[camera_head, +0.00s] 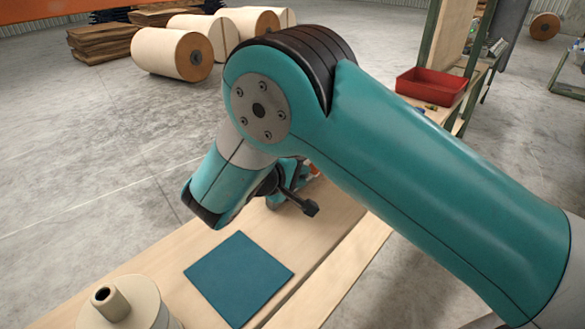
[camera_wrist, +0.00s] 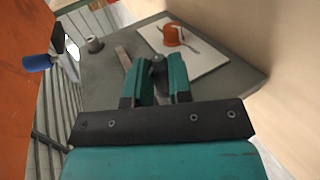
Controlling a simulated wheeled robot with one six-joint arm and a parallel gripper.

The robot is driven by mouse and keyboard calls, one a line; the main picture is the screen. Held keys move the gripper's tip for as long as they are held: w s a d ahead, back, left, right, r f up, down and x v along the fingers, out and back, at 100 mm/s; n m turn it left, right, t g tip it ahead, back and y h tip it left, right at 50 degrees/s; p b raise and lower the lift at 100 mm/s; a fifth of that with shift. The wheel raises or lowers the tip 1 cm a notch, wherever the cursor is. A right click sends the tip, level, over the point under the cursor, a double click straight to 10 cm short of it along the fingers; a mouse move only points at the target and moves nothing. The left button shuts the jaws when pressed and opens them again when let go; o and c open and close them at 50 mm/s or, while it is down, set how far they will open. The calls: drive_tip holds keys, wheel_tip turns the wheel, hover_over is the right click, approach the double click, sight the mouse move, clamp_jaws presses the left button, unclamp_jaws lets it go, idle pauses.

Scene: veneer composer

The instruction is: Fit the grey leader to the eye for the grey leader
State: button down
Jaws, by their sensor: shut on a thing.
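In the wrist view my gripper (camera_wrist: 158,78) has its two teal fingers closed around a dark grey rounded piece, which I take to be the grey leader (camera_wrist: 158,64). Only its upper end shows between the fingers; the rest is hidden. Ahead of the fingers, an orange rounded object (camera_wrist: 171,37) with a thin grey strand lies on a white board (camera_wrist: 208,57). I cannot tell which part is the eye for the grey leader. In the head view my own arm hides most of the gripper and the held piece.
In the head view a teal mat (camera_head: 239,277), a cream spool (camera_head: 140,308) and a red tray (camera_head: 433,87) show.

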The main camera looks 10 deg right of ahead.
drive_tip(key=shift+w, duration=0.1)
drive_tip(key=c, duration=0.9)
unclamp_jaws()
drive_tip(key=shift+c, duration=0.2)
drive_tip(key=shift+a, duration=0.1)
